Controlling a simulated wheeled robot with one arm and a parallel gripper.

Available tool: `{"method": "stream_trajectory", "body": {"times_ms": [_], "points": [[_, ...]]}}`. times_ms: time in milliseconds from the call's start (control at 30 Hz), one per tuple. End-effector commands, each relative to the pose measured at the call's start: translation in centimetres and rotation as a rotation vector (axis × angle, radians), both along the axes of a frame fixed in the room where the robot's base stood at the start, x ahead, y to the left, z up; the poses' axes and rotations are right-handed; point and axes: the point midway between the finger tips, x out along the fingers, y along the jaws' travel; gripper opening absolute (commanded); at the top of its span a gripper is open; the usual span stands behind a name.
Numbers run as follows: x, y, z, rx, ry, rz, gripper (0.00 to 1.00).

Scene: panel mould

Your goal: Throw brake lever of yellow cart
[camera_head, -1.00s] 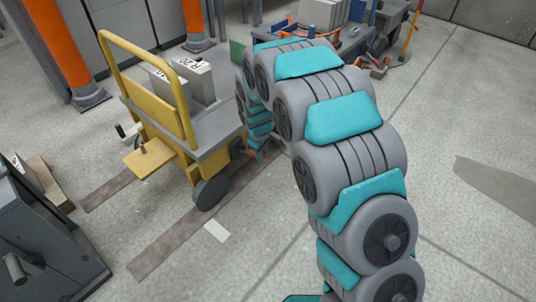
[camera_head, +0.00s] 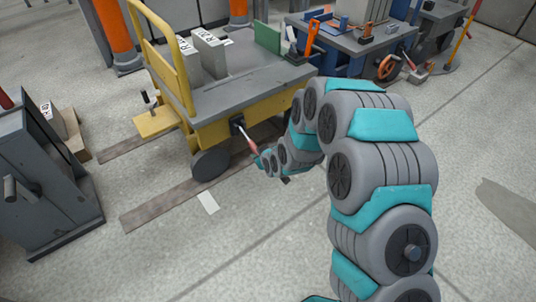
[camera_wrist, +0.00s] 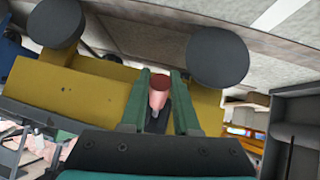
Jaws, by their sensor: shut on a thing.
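The yellow cart (camera_head: 225,118) stands at upper left with a grey deck, a yellow push handle and dark wheels. Its brake lever (camera_head: 246,137) sticks out of the cart's side from a dark mount and has a reddish grip. In the wrist view the reddish grip (camera_wrist: 159,92) lies between the two green fingers of my gripper (camera_wrist: 160,98). My gripper (camera_head: 262,160) is shut on the lever at its outer end, low beside the cart; my arm partly hides it in the head view.
Grey blocks (camera_head: 207,52) and a green plate (camera_head: 268,37) stand on the cart deck. A blue workbench (camera_head: 350,45) with tools is behind. A dark grey cabinet (camera_head: 45,180) stands at left. The floor at right is largely clear.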

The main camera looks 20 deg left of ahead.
Motion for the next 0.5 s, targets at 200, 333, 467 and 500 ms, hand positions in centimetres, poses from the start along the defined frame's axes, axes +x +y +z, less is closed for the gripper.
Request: {"method": "stream_trajectory", "body": {"times_ms": [200, 333, 467, 500], "points": [[0.2, 1.2, -2.0, 0.094, -0.072, 0.0, 0.0], [0.4, 1.6, -2.3, 0.133, -0.101, 0.0, 0.0], [0.5, 1.8, -2.5, 0.156, -0.121, 0.0, 0.0], [0.5, 1.8, -2.5, 0.16, -0.124, 0.001, 0.0]]}}
